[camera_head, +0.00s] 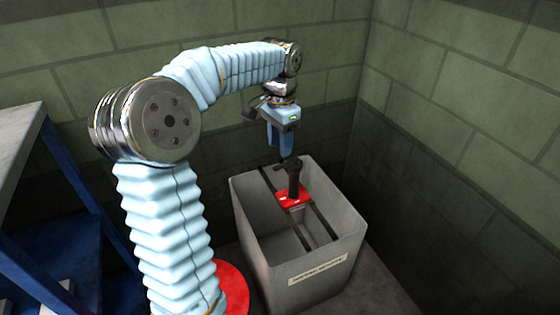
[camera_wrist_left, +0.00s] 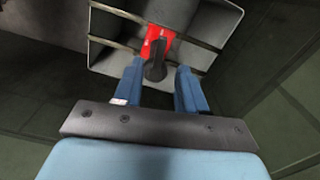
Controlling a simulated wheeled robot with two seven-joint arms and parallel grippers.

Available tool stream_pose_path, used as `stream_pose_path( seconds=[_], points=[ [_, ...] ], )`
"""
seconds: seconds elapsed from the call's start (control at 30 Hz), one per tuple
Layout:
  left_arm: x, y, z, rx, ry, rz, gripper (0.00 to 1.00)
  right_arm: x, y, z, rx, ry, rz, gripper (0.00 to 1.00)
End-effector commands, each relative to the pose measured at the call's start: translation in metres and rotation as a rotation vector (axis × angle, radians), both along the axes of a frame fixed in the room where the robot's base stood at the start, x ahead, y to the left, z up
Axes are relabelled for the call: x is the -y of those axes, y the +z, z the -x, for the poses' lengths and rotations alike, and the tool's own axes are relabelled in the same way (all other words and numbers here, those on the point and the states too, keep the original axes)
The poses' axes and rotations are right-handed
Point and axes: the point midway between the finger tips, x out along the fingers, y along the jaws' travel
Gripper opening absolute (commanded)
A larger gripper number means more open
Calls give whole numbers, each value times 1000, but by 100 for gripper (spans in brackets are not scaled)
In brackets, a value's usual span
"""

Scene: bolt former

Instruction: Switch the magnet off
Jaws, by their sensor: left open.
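The magnet is a red block (camera_head: 293,200) with an upright dark handle (camera_head: 294,175), set on two dark rails across the top of a grey bin. In the left wrist view the red block (camera_wrist_left: 158,36) lies beyond the dark handle (camera_wrist_left: 155,68). My left gripper (camera_head: 284,156) points down at the handle's top from above. In the left wrist view its blue fingers (camera_wrist_left: 157,82) are apart, one on each side of the handle, with gaps visible. Whether a finger touches the handle cannot be told. My right gripper is not in view.
The grey bin (camera_head: 258,242) with a label on its front stands in a corner between brick walls (camera_head: 450,110). A blue-framed table (camera_head: 22,130) stands at the left. A red round thing (camera_head: 232,285) is partly hidden behind my left arm.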

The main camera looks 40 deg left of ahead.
Motion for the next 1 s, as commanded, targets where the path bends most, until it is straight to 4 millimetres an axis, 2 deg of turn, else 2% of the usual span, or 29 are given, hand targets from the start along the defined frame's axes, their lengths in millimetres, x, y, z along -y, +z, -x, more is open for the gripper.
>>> stream_pose_path(
  seconds=[0.03, 0.1, 0.3, 0.67, 0.77, 0.93, 1.0],
  points=[
    [0, -14, 1, -4, 1, 1, 40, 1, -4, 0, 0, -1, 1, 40],
    [0, -28, 1, -3, 0, 1, 40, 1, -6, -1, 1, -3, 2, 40],
    [0, -53, 0, -1, 0, 0, 40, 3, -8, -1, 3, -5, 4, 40],
    [0, -59, 0, 1, 0, -1, 40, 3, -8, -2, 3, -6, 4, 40],
    [0, -59, 0, 1, 0, 0, 28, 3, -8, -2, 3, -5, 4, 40],
    [0, -59, 0, 1, 0, 0, 2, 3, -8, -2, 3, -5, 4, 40],
    [0, -59, 0, 1, 0, 0, 0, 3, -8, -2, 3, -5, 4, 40]
  ],
)
